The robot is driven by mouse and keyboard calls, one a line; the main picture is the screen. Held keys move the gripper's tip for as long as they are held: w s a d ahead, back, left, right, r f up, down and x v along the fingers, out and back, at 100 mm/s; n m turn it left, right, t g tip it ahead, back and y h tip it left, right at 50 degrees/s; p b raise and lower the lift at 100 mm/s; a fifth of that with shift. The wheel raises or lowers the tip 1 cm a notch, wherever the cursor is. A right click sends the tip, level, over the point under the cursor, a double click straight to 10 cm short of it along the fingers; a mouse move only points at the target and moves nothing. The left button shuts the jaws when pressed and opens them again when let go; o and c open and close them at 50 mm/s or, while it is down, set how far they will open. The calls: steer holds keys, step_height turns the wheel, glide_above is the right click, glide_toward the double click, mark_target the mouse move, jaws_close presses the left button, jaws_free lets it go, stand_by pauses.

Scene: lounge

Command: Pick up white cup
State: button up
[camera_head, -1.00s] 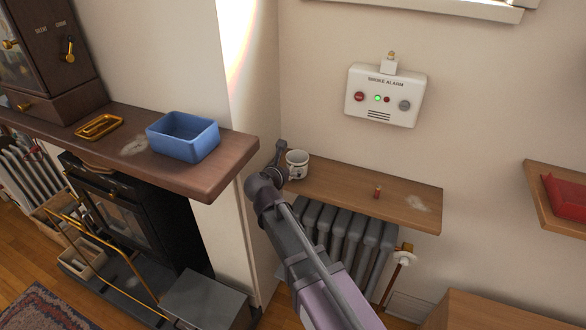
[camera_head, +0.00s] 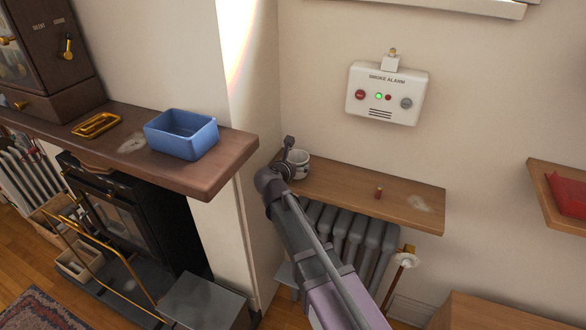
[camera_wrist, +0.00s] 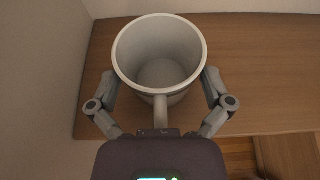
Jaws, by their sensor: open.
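The white cup (camera_head: 301,160) stands upright at the left end of the wooden shelf (camera_head: 350,190) above the radiator, partly hidden behind my wrist. In the wrist view the white cup (camera_wrist: 160,88) is empty, with its handle pointing toward my palm. My gripper (camera_wrist: 160,88) is open, with one finger on each side of the cup near its lower body. I cannot tell whether the fingers touch it. In the head view the fingertips are largely hidden by my wrist.
The wall is close on the cup's left. The dark mantel (camera_head: 215,175) with a blue box (camera_head: 181,135) juts out left of my arm. A radiator (camera_head: 345,235) stands below.

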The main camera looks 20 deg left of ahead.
steer(key=shift+c, duration=0.2)
steer(key=c, duration=0.9)
steer(key=shift+r, duration=0.1)
